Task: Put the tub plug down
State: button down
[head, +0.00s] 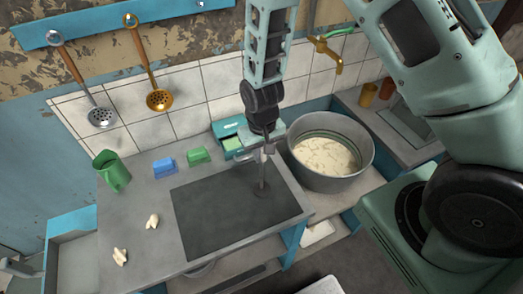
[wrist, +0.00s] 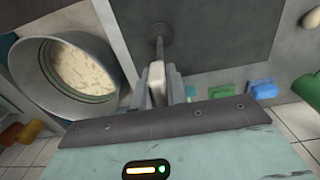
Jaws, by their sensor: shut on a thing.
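My gripper (head: 266,150) points down over the dark panel (head: 215,222) on the counter. It is shut on the tub plug (head: 262,188), a thin upright grey rod with a round dark foot. In the wrist view the pale upper end of the plug (wrist: 157,72) sits between the two fingers of my gripper (wrist: 157,85), and the rod runs down to its foot. The foot is over the right part of the dark panel; I cannot tell for sure whether it touches.
A large round metal tub (head: 318,175) with pale, lumpy contents stands right of the panel. A green mug (head: 112,172), a blue block (head: 163,168), a green block (head: 198,156) and a teal box (head: 228,130) stand behind. Two pale pieces (head: 152,221) lie left. The panel's left part is clear.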

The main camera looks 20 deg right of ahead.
jog(key=shift+f, duration=0.1)
jog(key=c, duration=1.8)
grip_release()
jog(key=o, duration=0.4)
